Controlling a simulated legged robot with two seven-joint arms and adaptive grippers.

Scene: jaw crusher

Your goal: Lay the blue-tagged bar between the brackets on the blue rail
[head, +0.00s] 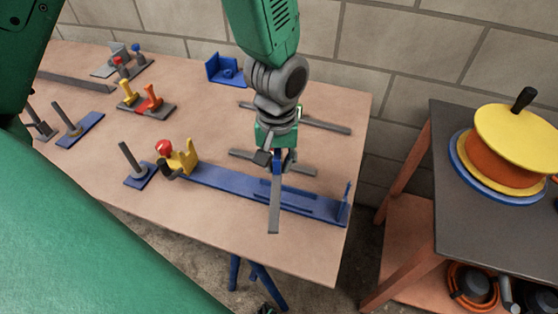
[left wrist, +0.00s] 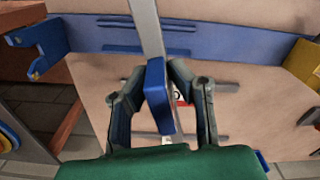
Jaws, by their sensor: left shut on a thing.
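My left gripper (head: 276,157) hangs over the table's right half, shut on the blue-tagged bar (head: 275,208). The bar is grey and reaches from the jaws across the blue rail (head: 215,182) toward the table's front edge, crosswise to the rail. Its blue tag (left wrist: 158,95) is between the fingers (left wrist: 158,85) in the left wrist view. The rail has an upright blue bracket (head: 346,204) at its right end and a yellow bracket (head: 184,158) with a red knob at its left. Whether the bar touches the rail is unclear. My right gripper is out of view.
Grey bars (head: 325,125) lie behind the rail, one (head: 300,169) partly hidden by my gripper. A blue post stand (head: 138,166) is left of the rail. Several coloured fixtures (head: 148,105) stand farther left. A dark side table (head: 480,225) with a yellow-lidded drum (head: 520,140) stands right, across a gap.

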